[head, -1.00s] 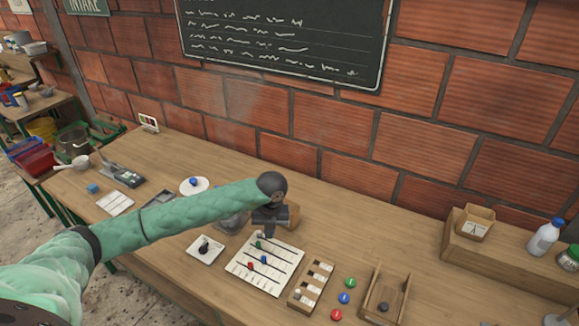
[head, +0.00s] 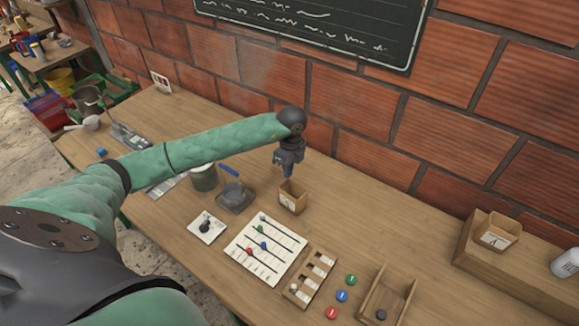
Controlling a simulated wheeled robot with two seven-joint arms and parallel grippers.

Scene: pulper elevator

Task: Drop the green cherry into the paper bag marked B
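My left gripper (head: 287,174) points down just above the open top of a small brown paper bag (head: 293,202) on the table. Its fingertips are small and dark here, so I cannot tell whether they are open or shut, or whether a cherry is between them. No mark can be read on this bag. A second paper bag (head: 496,236) stands on the wooden ledge at the right, with a mark that looks like A. I cannot make out a green cherry for certain. My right gripper is not in view.
A white board with coloured beads (head: 265,250), a wooden slotted block (head: 310,280), green, blue and red discs (head: 342,296) and a wooden tray (head: 387,293) lie in front. A grey scoop-like pan (head: 235,198) stands left of the near bag.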

